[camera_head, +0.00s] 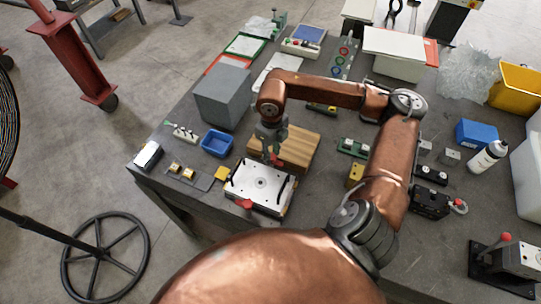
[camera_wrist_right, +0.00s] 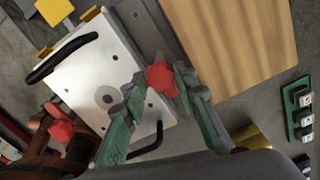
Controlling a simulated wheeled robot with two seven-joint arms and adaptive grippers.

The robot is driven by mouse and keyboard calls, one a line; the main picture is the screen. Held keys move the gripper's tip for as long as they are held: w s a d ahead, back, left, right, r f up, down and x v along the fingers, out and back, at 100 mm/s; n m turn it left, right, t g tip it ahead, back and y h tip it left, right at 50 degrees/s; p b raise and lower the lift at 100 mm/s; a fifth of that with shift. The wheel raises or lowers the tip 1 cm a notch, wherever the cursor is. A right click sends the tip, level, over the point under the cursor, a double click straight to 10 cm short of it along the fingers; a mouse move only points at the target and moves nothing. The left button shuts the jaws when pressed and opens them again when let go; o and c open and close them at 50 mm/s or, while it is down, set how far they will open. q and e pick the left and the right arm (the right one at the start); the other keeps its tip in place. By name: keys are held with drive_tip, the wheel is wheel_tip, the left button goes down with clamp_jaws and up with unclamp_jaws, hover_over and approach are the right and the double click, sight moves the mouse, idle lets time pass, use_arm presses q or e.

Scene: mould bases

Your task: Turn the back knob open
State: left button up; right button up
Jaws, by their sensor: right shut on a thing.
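The mould base (camera_head: 258,194) is a pale square plate with black handles and a round centre hole, lying on the dark table. It fills the left of the right wrist view (camera_wrist_right: 88,92). The back knob (camera_wrist_right: 161,80) is red and sits at the plate's edge towards the wooden board. My right gripper (camera_head: 271,157) reaches down at that edge. In the wrist view its green fingers (camera_wrist_right: 160,88) are shut on the back knob, one on each side. The front knob (camera_head: 244,203), also red, is at the opposite edge (camera_wrist_right: 59,124). My left gripper is not in view.
A wooden board (camera_head: 298,146) lies right behind the mould base. A blue bin (camera_head: 217,143) and a grey block (camera_head: 222,96) stand to the left. A yellow block (camera_head: 355,175) and a green strip (camera_head: 353,147) lie to the right. The table's front edge is close to the mould base.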

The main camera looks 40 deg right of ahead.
sight(272, 156)
drive_tip(key=shift+n, duration=0.4)
drive_tip(key=o, duration=1.1)
drive_tip(key=shift+o, duration=0.2)
drive_tip(key=shift+r, duration=0.1)
wheel_tip(272, 156, up, 12)
idle(0.3)
